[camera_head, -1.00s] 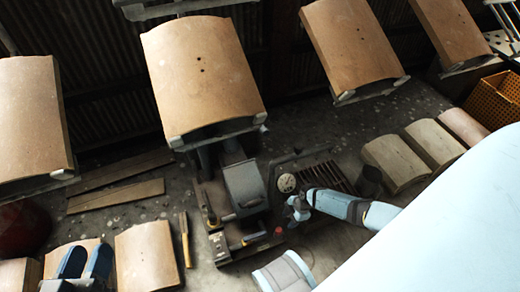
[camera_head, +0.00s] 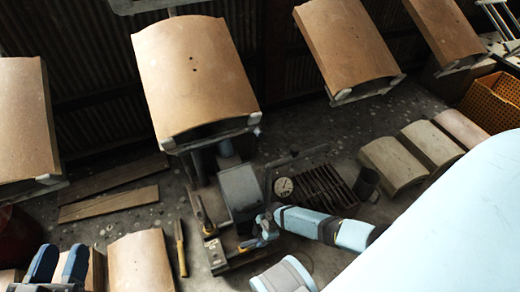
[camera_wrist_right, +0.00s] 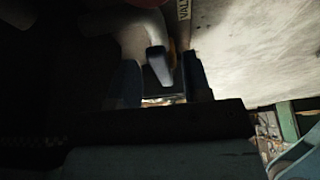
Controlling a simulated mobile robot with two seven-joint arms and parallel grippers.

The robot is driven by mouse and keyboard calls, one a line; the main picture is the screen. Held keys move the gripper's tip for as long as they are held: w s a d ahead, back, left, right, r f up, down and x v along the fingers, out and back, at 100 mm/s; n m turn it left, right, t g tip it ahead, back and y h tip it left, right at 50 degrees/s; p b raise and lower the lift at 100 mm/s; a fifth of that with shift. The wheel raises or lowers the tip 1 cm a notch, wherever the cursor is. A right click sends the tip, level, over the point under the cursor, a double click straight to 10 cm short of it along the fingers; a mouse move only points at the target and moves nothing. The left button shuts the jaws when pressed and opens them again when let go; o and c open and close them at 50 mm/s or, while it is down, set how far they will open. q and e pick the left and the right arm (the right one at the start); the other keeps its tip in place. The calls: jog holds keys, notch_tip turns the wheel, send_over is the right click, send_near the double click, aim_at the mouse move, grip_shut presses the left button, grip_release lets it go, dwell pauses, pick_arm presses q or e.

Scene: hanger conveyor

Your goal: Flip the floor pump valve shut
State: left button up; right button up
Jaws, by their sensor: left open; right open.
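The floor pump (camera_head: 240,190) is a dark grey unit on the floor at the middle of the head view. My right gripper (camera_head: 268,228) is at its front right side, open. In the right wrist view, a pale grey lever (camera_wrist_right: 158,62), seemingly the valve handle, extends between the open fingers of my right gripper (camera_wrist_right: 162,85). Part of a label reading "VAL" (camera_wrist_right: 183,9) shows beside it. Whether a finger touches the lever is too dark to tell. My left gripper (camera_head: 58,265) is open and empty at the lower left, far from the pump.
Curved tan panels hang above, one (camera_head: 195,75) partly over the pump. A round gauge (camera_head: 283,187) and a dark grate (camera_head: 325,187) lie right of the pump. A yellow-handled tool (camera_head: 181,247) and wooden planks (camera_head: 110,205) lie left. More curved panels (camera_head: 395,165) rest at right.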

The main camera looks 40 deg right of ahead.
grip_shut()
jog(key=shift+s, duration=0.1)
